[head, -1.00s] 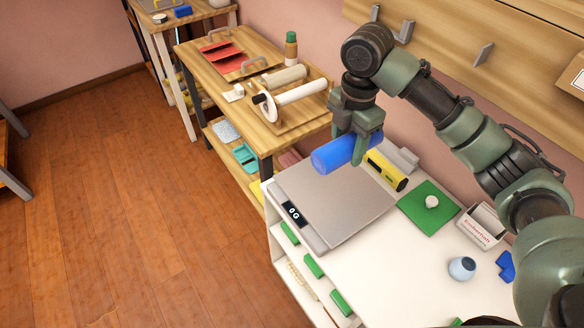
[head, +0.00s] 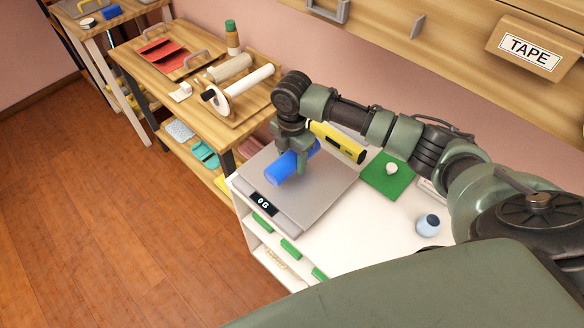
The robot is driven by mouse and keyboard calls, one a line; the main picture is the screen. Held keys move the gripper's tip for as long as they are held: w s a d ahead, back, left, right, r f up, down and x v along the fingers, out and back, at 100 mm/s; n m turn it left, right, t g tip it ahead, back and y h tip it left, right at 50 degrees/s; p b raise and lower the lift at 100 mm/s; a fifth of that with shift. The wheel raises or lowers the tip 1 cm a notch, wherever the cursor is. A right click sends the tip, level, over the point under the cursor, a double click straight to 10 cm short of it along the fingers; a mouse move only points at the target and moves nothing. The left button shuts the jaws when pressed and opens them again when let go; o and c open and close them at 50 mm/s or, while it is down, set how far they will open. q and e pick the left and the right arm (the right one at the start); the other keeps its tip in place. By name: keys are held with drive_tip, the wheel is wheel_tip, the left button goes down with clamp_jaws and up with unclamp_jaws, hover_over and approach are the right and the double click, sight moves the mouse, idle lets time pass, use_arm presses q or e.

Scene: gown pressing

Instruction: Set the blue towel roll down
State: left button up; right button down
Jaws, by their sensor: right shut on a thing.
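The blue towel roll (head: 281,169) is in my right gripper (head: 296,162), whose fingers are shut around it. The roll lies roughly level over the grey flat scale (head: 322,196), which stands on the white table. The scale's display (head: 263,204) reads 0 G. I cannot tell for sure whether the roll touches the scale's plate or hangs just above it. The fingers hide part of the roll. My left gripper is not in view.
A yellow tool (head: 338,142) lies behind the scale. A green mat (head: 387,174) with a small white knob-like thing is to its right, and a pale blue bottle (head: 428,225) stands farther right. A wooden bench (head: 190,112) with rollers stands at the left.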

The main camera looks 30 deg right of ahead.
sight(292, 177)
drive_tip(key=shift+f, duration=2.25)
drive_tip(key=shift+f, duration=0.1)
drive_tip(key=c, duration=0.6)
unclamp_jaws()
drive_tip(key=shift+f, duration=0.1)
wheel_tip(292, 177, up, 12)
drive_tip(key=shift+r, duration=0.2)
drive_tip(key=shift+s+f, duration=0.1)
